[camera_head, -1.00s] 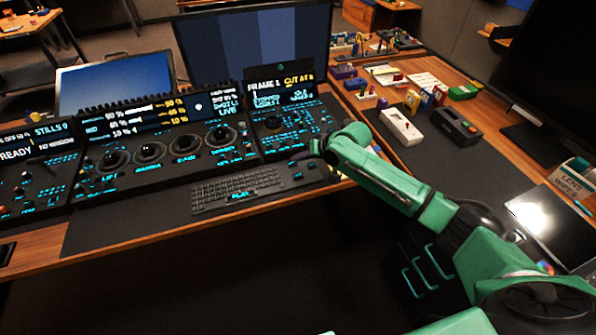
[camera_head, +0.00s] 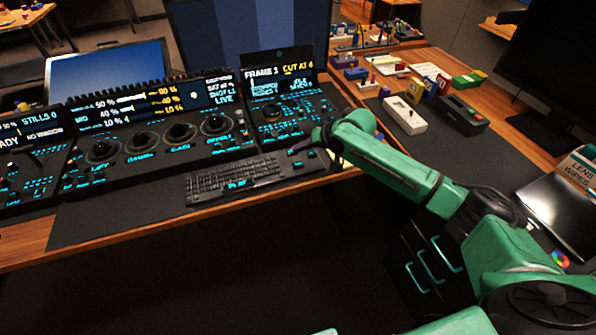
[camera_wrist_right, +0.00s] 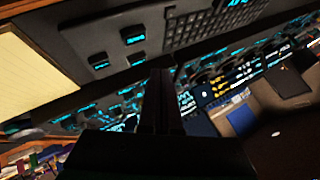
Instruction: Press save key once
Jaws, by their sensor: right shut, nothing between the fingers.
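The dark control panel (camera_head: 150,150) spans the left and middle of the desk in the head view, with dials and cyan-lit keys. Its right section (camera_head: 275,132) stands near my right gripper (camera_head: 300,148). That gripper is shut and empty, low over the panel's front right edge. In the right wrist view the shut fingers (camera_wrist_right: 162,90) point at the panel surface, close to lit keys (camera_wrist_right: 134,39) with unreadable labels. I cannot tell which key is save, or whether the fingertips touch anything. My left gripper is out of view.
A black keyboard (camera_head: 225,182) lies left of my right gripper. White and dark boxes (camera_head: 405,116) (camera_head: 460,116) stand at the right. A small screen (camera_head: 278,75) rises behind the panel's right section. A yellow pad (camera_wrist_right: 35,80) shows in the right wrist view.

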